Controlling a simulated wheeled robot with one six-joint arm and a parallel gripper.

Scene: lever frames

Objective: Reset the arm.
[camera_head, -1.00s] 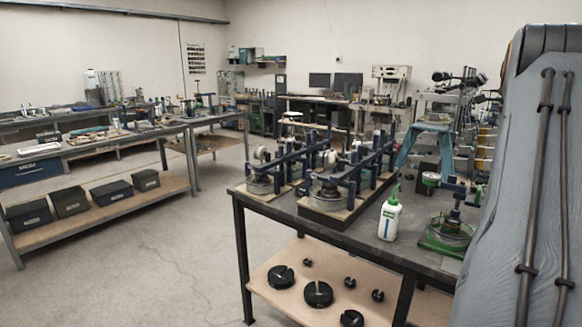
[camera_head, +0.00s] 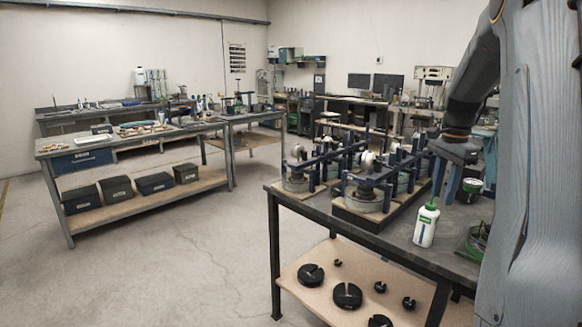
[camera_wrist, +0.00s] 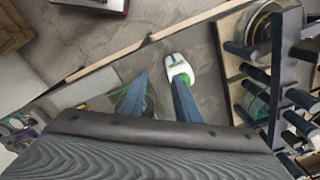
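A white bottle with a green cap (camera_head: 425,226) stands upright on the bench, near the gripper in the head view. It also shows in the wrist view (camera_wrist: 180,68), just beyond the right fingertip. I cannot tell whether they touch.
Lever frames with dark blue posts (camera_head: 365,185) stand on the bench left of the bottle. A green-based device (camera_head: 474,240) is partly hidden by my arm. Black slotted weights (camera_head: 347,295) lie on the lower shelf. Open floor (camera_head: 165,250) lies to the left.

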